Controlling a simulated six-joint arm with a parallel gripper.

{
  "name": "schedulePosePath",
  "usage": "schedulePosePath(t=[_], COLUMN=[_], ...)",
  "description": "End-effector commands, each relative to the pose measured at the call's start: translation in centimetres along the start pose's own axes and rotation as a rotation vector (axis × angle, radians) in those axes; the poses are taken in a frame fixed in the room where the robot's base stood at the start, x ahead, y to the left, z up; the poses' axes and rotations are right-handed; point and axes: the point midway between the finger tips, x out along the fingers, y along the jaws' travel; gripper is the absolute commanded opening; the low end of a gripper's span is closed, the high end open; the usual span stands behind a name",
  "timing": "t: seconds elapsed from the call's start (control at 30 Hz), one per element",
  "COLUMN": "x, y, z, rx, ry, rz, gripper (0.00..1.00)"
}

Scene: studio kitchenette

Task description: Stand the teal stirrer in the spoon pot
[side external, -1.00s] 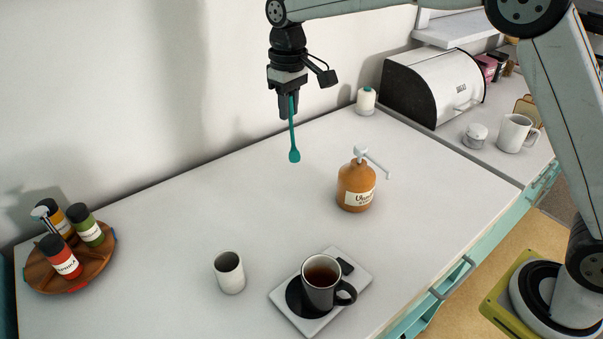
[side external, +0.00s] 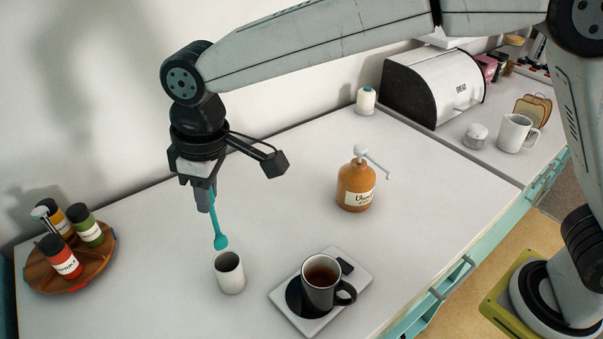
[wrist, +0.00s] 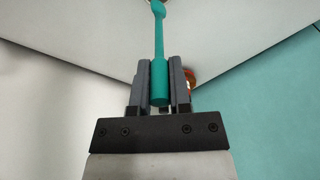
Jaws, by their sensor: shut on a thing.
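The teal stirrer (side external: 218,228) hangs from my gripper (side external: 204,205) with its rounded spoon end down. My gripper is shut on its upper part. In the wrist view, the stirrer (wrist: 159,60) runs out from between the two fingers of my gripper (wrist: 160,85). The spoon pot (side external: 229,272) is a small white cylinder standing upright on the worktop, with its open mouth up. It looks empty, though its bottom is not visible. In the side view the stirrer's spoon end is just above the pot's back rim, slightly left of its middle. Whether it is directly over the mouth I cannot tell.
A mug of dark drink (side external: 322,282) stands on a white tray (side external: 356,278) to the pot's right. An orange pump bottle (side external: 356,187) is behind. A round wooden tray (side external: 95,268) with several jars is at left. The worktop around the pot is clear.

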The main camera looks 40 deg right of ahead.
Motion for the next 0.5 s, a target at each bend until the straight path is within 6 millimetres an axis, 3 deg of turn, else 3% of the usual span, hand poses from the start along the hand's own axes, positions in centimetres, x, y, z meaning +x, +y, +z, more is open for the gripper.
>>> schedulePosePath(t=[0.27, 0.5], x=[1.1, 4.4], y=[0.0, 0.0], z=[0.2, 0.6], rx=[0.0, 0.0], ry=[-0.003, -0.004], rz=[0.0, 0.0], gripper=[0.0, 0.0])
